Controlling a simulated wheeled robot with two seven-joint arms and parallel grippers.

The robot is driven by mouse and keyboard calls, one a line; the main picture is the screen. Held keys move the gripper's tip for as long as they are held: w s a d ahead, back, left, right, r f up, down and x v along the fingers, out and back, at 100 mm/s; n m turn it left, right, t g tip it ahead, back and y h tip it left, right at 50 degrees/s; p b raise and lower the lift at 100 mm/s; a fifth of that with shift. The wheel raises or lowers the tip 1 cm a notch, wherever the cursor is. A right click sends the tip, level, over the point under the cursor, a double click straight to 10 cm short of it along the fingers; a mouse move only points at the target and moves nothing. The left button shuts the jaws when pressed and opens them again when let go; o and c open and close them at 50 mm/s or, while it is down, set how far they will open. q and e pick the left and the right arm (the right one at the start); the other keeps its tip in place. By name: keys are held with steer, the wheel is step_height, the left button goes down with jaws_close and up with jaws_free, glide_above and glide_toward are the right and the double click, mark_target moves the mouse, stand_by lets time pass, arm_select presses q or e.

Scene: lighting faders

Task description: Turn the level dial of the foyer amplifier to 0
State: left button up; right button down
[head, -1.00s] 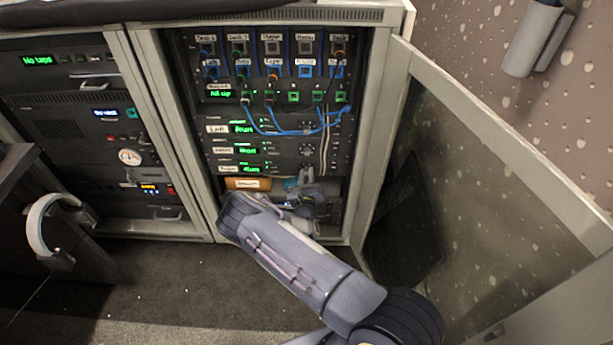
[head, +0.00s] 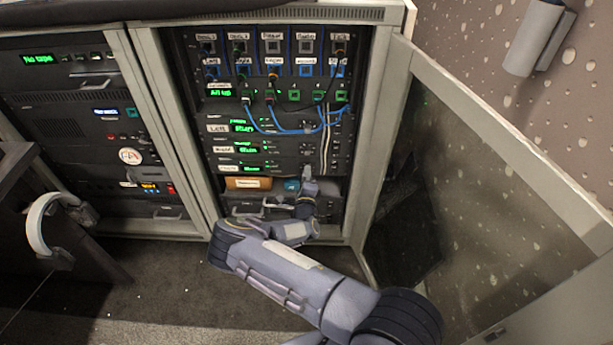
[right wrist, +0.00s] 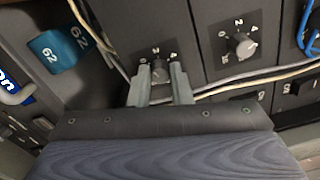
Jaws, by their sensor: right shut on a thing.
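The lowest of three stacked amplifiers (head: 280,169) in the open rack has a white label, too blurred to read surely, and a green display. I take it as the foyer amplifier. My right gripper (head: 309,172) reaches up to its right side. In the right wrist view, my right gripper (right wrist: 160,76) is shut on a grey level dial (right wrist: 159,67), one finger on each side. Some scale numbers show above the dial; its pointer is not clear. A neighbouring dial (right wrist: 242,45) with a similar scale is free. My left gripper is out of view.
Pale cables (right wrist: 255,78) run between the two dials' panels. Blue cables (head: 285,131) hang above in the rack. A blue item marked 62 (right wrist: 53,53) lies close by. The open rack door (head: 480,190) stands to the right. Headphones (head: 45,225) hang at the left.

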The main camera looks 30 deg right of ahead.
steer(key=shift+f+n, duration=0.1)
steer(key=shift+n, duration=1.4)
steer(key=c, duration=1.3)
jaws_free()
steer(key=p+v, duration=0.1)
steer(key=v, duration=0.7)
steer(key=shift+p, duration=0.35)
steer(key=shift+w, duration=0.1)
